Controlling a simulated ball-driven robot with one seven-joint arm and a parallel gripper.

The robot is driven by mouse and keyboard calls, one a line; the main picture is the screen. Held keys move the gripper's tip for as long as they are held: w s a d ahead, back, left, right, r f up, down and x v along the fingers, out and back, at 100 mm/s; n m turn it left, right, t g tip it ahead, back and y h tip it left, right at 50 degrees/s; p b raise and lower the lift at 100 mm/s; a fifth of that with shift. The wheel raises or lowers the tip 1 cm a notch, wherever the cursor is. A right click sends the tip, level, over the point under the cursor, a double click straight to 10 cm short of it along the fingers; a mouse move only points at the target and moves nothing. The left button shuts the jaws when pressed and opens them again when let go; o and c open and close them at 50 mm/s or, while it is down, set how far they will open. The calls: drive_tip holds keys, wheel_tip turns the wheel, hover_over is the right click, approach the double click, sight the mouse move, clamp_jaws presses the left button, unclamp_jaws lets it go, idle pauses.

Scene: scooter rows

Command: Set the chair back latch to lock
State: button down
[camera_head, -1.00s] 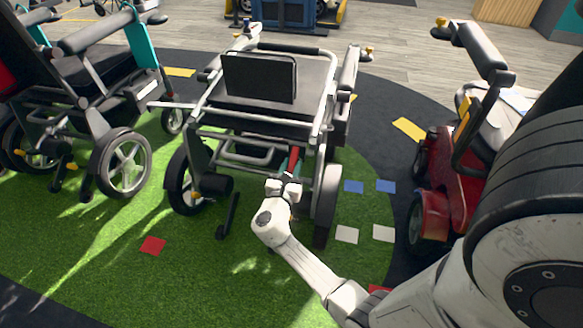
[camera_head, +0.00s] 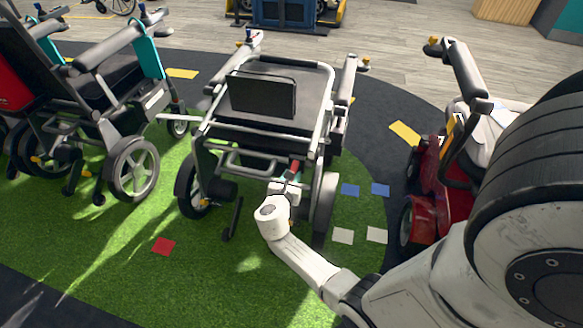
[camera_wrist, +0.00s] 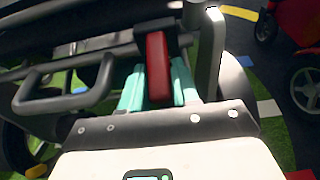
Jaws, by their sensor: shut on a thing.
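The chair back latch is a red lever (camera_head: 294,167) low on the rear of the middle wheelchair (camera_head: 262,93), right of its centre. It shows large in the wrist view (camera_wrist: 158,65), hanging from a dark bracket beside a grey frame tube. My gripper (camera_head: 289,180) reaches the latch from behind and below. Its teal fingers (camera_wrist: 158,88) stand on both sides of the red lever, shut on it. The lever's lower end lies between the fingers. Any lock marking is not visible.
Grey frame bars (camera_wrist: 62,100) run close to the left of my gripper. A rear wheel (camera_head: 323,205) stands just right of it. Another wheelchair (camera_head: 100,85) stands at left and a red scooter (camera_head: 440,195) at right. Green turf (camera_head: 200,270) behind the chair is open.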

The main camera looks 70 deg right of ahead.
drive_tip(key=shift+r+y+p, duration=1.05)
drive_tip(key=shift+y+p, duration=0.35)
drive_tip(key=shift+p, duration=2.15)
drive_tip(key=shift+r+y+p, duration=0.1)
drive_tip(key=shift+y+p, duration=0.4)
drive_tip(key=shift+p, duration=0.7)
drive_tip(key=shift+y+p, duration=0.3)
drive_tip(key=shift+p, duration=0.2)
drive_tip(key=c, duration=0.9)
unclamp_jaws()
drive_tip(key=p+v, duration=0.5)
drive_tip(key=v, duration=0.5)
drive_tip(key=shift+w+a+r, duration=0.15)
drive_tip(key=shift+a, duration=0.1)
